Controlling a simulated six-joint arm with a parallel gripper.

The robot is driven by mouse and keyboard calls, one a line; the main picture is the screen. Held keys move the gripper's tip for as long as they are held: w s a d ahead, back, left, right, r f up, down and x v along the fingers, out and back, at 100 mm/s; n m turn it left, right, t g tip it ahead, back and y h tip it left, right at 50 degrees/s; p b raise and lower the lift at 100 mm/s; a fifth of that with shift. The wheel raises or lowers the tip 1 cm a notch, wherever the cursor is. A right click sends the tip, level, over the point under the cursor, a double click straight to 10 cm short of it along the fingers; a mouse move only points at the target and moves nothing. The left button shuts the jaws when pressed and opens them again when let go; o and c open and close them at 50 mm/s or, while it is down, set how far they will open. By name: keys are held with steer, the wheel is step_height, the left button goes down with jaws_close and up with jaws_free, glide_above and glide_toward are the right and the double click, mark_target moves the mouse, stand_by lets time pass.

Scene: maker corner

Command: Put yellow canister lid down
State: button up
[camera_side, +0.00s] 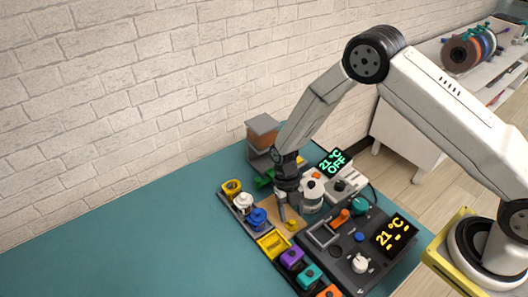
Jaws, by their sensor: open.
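My gripper (284,208) points down over a tan board (272,211) and is open. A small yellow piece (292,222), which looks like the yellow canister lid, lies on the board just right of and below the fingertips. I cannot tell whether a finger touches it. The yellow canister (232,187) stands at the back end of a row on the left, with a dark spot at its top. A white canister (244,202) and a blue canister (257,218) stand in line with it.
A yellow tray (272,244) and purple (291,257) and teal (310,275) blocks continue the row. A dark panel (345,250) with knobs and a display is to the right. A white pot (312,192) stands close beside my gripper. The teal table (150,240) is clear at left.

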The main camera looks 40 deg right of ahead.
steer(key=v, duration=0.9)
steer(key=shift+w+r, duration=0.2)
steer(key=shift+r, duration=0.1)
steer(key=shift+d, duration=0.1)
steer(key=s+d+r+m+t, duration=0.3)
steer(key=s+r+m, duration=0.3)
steer(key=m, duration=1)
steer(key=s+d+r+m+t+h, duration=0.1)
steer(key=s+d+r+m+t, duration=0.2)
steer(key=m, duration=1.4)
steer(key=s+d+r, duration=0.3)
steer(key=s+r, duration=0.1)
steer(key=shift+s+d+t, duration=0.2)
steer(key=shift+s+t, duration=0.15)
steer(key=shift+t, duration=0.05)
